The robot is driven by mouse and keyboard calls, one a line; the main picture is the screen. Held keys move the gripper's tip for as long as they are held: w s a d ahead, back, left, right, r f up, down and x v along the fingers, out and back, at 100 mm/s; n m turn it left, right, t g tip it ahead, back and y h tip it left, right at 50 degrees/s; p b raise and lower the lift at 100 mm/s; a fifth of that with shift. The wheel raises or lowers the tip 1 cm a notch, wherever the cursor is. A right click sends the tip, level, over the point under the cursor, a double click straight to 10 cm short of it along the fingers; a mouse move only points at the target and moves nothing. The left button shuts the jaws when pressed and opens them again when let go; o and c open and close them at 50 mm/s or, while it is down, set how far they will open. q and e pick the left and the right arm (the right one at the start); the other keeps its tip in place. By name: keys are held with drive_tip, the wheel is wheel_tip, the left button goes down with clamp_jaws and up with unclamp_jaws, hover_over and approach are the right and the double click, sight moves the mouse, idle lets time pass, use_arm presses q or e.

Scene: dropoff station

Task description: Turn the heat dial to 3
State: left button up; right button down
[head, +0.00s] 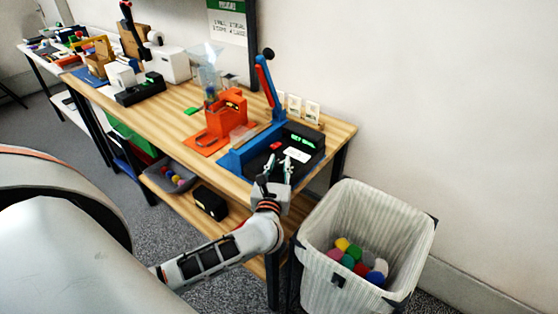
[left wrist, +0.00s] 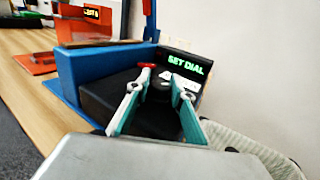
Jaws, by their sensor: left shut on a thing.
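The heat press is a black unit with a blue body (head: 238,160) and a raised blue and red lever (head: 268,85), at the right end of the bench. Its green display (left wrist: 185,63) reads "SET DIAL". My left gripper (head: 278,160) reaches the front of the black unit. In the left wrist view, its fingers (left wrist: 161,77) are shut around a small dark knob (left wrist: 160,89), the heat dial. The fingers hide part of the dial, and its setting is not readable. A white label plate (head: 297,154) lies beside it. My right gripper is not in view.
A red button (left wrist: 147,65) is close to the left fingertip. An orange machine (head: 226,116) stands left of the press. A white bin (head: 330,215) with colored balls stands right of the bench, near my left forearm. A grey tray (head: 168,180) sits on the lower shelf.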

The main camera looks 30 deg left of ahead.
use_arm(q)
drive_tip(key=shift+d+f+n+g+y, duration=0.15)
drive_tip(key=shift+n+g+y, duration=0.3)
drive_tip(key=shift+y, duration=0.25)
drive_tip(key=shift+n+g+y+b, duration=0.25)
drive_tip(key=shift+n+y+b, duration=0.25)
drive_tip(key=shift+n+b, duration=0.05)
drive_tip(key=shift+f+n+g+y+b, duration=0.1)
drive_tip(key=shift+n+g+y+b, duration=0.75)
drive_tip(key=shift+y, duration=0.25)
drive_tip(key=shift+n+g+y+b, duration=0.35)
drive_tip(key=shift+g+y+b, duration=0.1)
drive_tip(key=shift+g+y, duration=0.1)
drive_tip(key=n+g+y+b, duration=0.2)
drive_tip(key=g+b, duration=0.1)
drive_tip(key=shift+r+n+g+y+b, duration=0.2)
drive_tip(key=shift+n+g+y+b, duration=0.2)
drive_tip(key=shift+n+g, duration=0.15)
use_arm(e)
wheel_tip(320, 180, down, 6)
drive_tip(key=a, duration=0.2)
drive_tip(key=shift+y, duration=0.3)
use_arm(q)
drive_tip(key=shift+r, duration=0.1)
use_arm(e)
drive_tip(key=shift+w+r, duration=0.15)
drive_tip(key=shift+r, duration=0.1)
